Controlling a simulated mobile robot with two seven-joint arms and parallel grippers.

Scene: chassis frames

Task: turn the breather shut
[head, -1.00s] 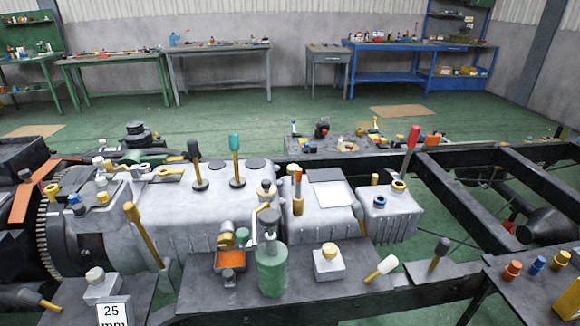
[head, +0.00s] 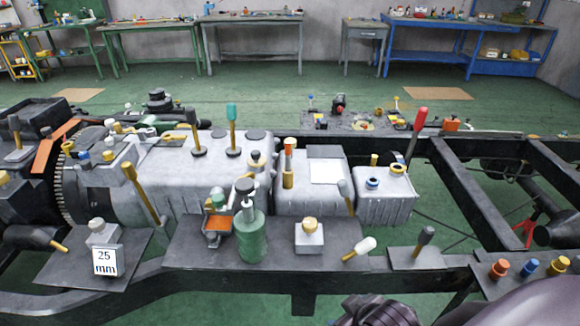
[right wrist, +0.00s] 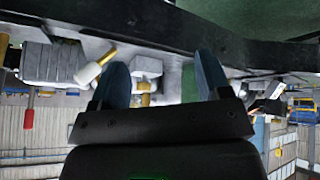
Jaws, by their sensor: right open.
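Which fitting is the breather, I cannot tell for certain. A brass-capped fitting on a grey block (head: 309,238) stands upright on the dark plate in the head view. In the right wrist view the brass-capped block (right wrist: 147,72) appears between the fingers, apart from them, with its lower part hidden by the gripper. My right gripper (right wrist: 160,65) is open and empty, with its two blue fingers spread. In the head view only a dark part of my right arm shows at the bottom right. My left gripper is not in view.
A white-tipped lever (head: 359,249) leans right of the block. A green bottle-shaped can (head: 251,236) stands left of it. A red-handled lever (head: 419,122) rises behind. Orange, blue and yellow caps (head: 528,266) stand at the right. The dark frame rail (head: 330,281) runs along the front.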

